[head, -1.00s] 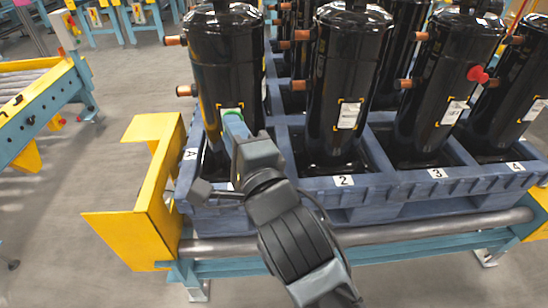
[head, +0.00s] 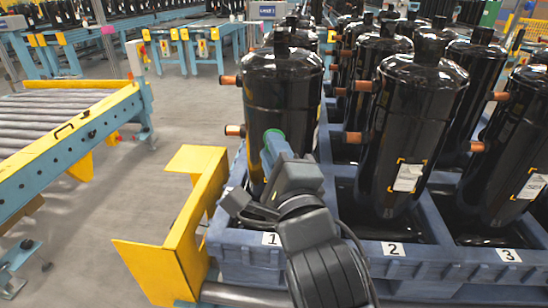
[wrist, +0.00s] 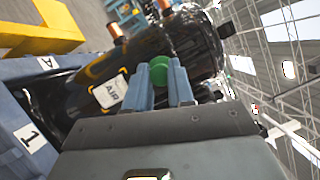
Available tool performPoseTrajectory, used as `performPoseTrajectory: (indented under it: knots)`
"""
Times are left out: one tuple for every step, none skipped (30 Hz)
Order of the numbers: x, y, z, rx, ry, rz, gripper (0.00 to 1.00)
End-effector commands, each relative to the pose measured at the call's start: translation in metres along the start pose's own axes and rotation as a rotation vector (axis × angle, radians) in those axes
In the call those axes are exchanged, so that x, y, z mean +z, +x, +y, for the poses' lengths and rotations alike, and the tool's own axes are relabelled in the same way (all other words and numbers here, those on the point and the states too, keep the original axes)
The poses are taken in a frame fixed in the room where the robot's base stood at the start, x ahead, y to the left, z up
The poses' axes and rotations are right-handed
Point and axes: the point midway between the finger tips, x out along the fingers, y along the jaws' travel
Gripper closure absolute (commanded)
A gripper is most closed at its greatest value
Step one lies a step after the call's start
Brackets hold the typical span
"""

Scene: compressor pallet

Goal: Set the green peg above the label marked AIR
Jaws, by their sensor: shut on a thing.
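The green peg (wrist: 159,69) is between the tips of my gripper (wrist: 160,82), which is shut on it. In the head view the peg's green end (head: 274,134) shows at my gripper (head: 276,145), in front of the black compressor (head: 284,90) at position 1. The AIR label (wrist: 111,91), white with yellow corner marks, is on that compressor in the wrist view. The peg is on the side of the label toward the compressor's top. My gripper hides the label in the head view. I cannot tell whether the peg touches the compressor.
Compressors 2 (head: 416,130) and 3 (head: 510,150) stand to the right in the blue pallet (head: 330,258). Copper stubs (head: 235,131) stick out left of compressor 1. A yellow guard (head: 185,235) is at the pallet's left. A roller conveyor (head: 65,120) stands farther left, across open floor.

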Motion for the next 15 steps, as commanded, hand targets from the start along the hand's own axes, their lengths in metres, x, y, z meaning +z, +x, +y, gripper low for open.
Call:
performPoseTrajectory:
  knots:
    - [-0.002, 0.005, -0.001, -0.001, 0.000, 0.001, 1.00]
    - [-0.003, 0.008, -0.001, -0.001, -0.001, 0.001, 1.00]
    - [-0.004, 0.011, -0.001, -0.001, 0.000, 0.001, 1.00]
    - [-0.006, 0.013, -0.001, 0.000, 0.001, 0.001, 1.00]
    - [-0.007, 0.016, -0.001, 0.000, 0.000, 0.002, 1.00]
    - [-0.008, 0.019, -0.001, -0.001, -0.001, 0.002, 1.00]
    - [-0.009, 0.022, -0.001, -0.001, 0.000, 0.002, 1.00]
    - [-0.010, 0.024, -0.001, -0.001, 0.000, 0.002, 1.00]
    - [-0.011, 0.027, 0.000, 0.000, 0.000, 0.002, 1.00]
    - [-0.012, 0.029, -0.001, 0.000, -0.001, 0.002, 1.00]
    - [-0.013, 0.031, -0.001, -0.001, -0.001, 0.001, 1.00]
    - [-0.013, 0.033, -0.001, -0.001, -0.001, 0.001, 1.00]
    - [-0.014, 0.035, -0.001, -0.001, 0.000, 0.000, 1.00]
    - [-0.015, 0.036, -0.001, -0.001, 0.000, 0.000, 1.00]
    - [-0.015, 0.037, 0.000, 0.000, 0.000, 0.001, 1.00]
